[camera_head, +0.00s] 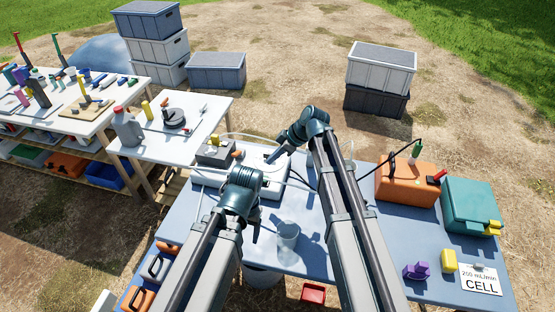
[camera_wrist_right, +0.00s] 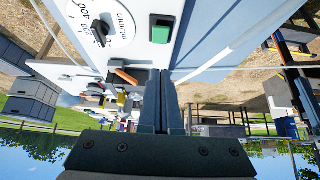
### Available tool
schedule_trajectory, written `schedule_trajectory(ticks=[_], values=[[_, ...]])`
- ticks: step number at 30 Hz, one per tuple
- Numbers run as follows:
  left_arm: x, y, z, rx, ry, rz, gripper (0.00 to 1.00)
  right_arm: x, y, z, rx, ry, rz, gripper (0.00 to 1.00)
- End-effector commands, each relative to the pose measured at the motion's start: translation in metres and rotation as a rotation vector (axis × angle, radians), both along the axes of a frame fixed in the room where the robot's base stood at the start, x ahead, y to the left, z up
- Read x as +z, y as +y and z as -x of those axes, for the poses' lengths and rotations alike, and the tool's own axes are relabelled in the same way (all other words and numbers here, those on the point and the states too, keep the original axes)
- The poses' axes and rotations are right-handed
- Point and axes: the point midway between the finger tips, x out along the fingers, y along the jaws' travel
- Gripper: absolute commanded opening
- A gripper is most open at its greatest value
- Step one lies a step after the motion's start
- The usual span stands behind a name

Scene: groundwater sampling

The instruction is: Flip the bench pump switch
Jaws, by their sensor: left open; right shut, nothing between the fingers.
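The bench pump (camera_head: 274,190) is a pale box on the blue table, partly hidden behind my arms. In the right wrist view, its light face carries a round dial with a black knob (camera_wrist_right: 101,28) and a green rocker switch (camera_wrist_right: 160,30). My right gripper (camera_head: 270,158) is over the pump; in its wrist view the shut, empty fingers (camera_wrist_right: 170,74) point towards the face, below the switch in the picture. I cannot tell whether they touch it. My left gripper (camera_head: 254,236) is open, low over the table in front of the pump, its fingers barely showing.
A clear beaker (camera_head: 288,236) stands just right of my left gripper. A grey box (camera_head: 214,152) is left of the pump. An orange case (camera_head: 404,184) and a teal case (camera_head: 468,206) stand on the right. A CELL card (camera_head: 481,280) lies at the front right.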

Motion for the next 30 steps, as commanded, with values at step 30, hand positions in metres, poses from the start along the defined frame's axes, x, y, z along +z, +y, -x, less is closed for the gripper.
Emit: schedule_trajectory(ticks=[30], values=[[-0.084, 0.000, 0.000, 0.000, 0.000, 0.000, 0.69, -0.084, 0.021, -0.007, 0.000, 0.000, 0.000, 0.00]])
